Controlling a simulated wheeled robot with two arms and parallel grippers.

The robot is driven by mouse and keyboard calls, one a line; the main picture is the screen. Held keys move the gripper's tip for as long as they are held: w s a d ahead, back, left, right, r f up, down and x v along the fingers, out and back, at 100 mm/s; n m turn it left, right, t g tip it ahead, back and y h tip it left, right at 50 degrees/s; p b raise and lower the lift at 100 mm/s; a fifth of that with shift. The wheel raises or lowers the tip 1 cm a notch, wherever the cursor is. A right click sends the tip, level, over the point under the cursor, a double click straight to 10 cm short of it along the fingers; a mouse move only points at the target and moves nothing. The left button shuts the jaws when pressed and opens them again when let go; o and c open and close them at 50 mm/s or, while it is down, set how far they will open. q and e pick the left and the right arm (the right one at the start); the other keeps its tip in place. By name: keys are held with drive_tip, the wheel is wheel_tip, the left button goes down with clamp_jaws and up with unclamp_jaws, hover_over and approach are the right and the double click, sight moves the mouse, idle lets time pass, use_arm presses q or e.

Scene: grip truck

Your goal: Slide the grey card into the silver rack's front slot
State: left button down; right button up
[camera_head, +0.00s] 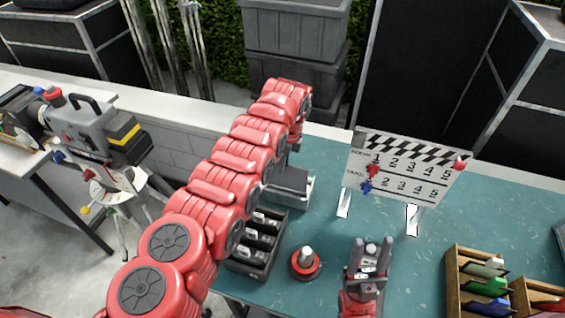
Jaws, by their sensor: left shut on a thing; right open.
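My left arm reaches across the middle of the head view, and its gripper (294,147) points down at the far end, largely hidden behind the red arm links. It is shut on what looks like the grey card (290,178), a dark grey flat piece just below it. The silver rack (301,197) stands on the teal table there, partly covered by my arm. The card is at the rack; whether it sits in a slot cannot be made out. My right gripper (369,250) is open, low in the middle, apart from card and rack.
A black compartment tray (262,257) and a red round-based object (305,263) stand nearer. A clapperboard (408,172) on white feet stands to the right. Wooden racks with coloured cards (455,290) fill the lower right. Teal table (470,222) is clear right of the clapperboard.

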use_arm(q)
drive_tip(key=shift+r, duration=0.1)
drive_tip(key=shift+b, duration=0.6)
idle(0.7)
drive_tip(key=shift+f+b, duration=0.6)
drive_tip(key=shift+b, duration=0.15)
drive_tip(key=shift+f, duration=0.1)
idle(0.4)
drive_tip(key=shift+f+b, duration=0.35)
drive_tip(key=shift+s+f, duration=0.1)
drive_tip(key=shift+s, duration=0.05)
drive_tip(key=shift+s+f+b, duration=0.1)
drive_tip(key=shift+f+b, duration=0.05)
drive_tip(key=shift+b, duration=0.2)
